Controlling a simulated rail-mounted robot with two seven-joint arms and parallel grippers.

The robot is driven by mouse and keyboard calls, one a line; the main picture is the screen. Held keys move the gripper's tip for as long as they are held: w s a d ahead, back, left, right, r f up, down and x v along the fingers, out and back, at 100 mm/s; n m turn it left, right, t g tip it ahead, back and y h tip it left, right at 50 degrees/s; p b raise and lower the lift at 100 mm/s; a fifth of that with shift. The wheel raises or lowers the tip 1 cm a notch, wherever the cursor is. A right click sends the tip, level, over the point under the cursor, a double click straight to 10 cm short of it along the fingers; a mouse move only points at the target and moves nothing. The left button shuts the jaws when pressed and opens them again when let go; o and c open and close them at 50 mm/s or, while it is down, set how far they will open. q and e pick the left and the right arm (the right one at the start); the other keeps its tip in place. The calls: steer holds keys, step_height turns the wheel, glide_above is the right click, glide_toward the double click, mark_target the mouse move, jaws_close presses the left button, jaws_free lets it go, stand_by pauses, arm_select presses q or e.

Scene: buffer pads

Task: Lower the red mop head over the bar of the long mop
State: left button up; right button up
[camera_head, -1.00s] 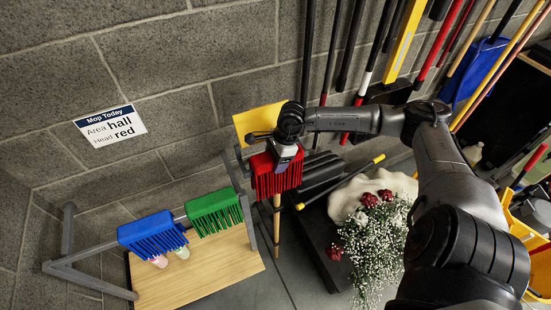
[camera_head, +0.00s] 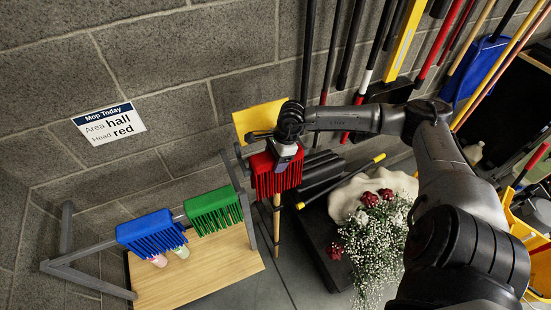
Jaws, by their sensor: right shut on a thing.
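The red mop head (camera_head: 270,175) hangs below my right gripper (camera_head: 287,152), which is shut on its top. It is just right of the grey rack's right end. A wooden handle (camera_head: 276,222) shows upright beneath the red mop head. The bar of the long mop is not visible; the mop head covers that spot, so I cannot tell if they touch. The green mop head (camera_head: 214,211) and the blue mop head (camera_head: 152,233) hang on the rack. A wall sign (camera_head: 109,124) reads "Mop Today, Area hall, Head red". My left gripper is not in view.
The grey rack (camera_head: 88,281) stands over a wooden board (camera_head: 205,270) at left. A yellow panel (camera_head: 258,120) is behind my gripper. Flowers (camera_head: 372,235) and a cream sack lie right of the handle. Long handles lean on the wall, with a blue dustpan (camera_head: 482,65) among them.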

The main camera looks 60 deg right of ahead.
steer(key=shift+f, duration=0.15)
steer(key=o, duration=1.1)
steer(key=shift+o, duration=0.2)
steer(key=v, duration=1.2)
steer(key=shift+v, duration=0.95)
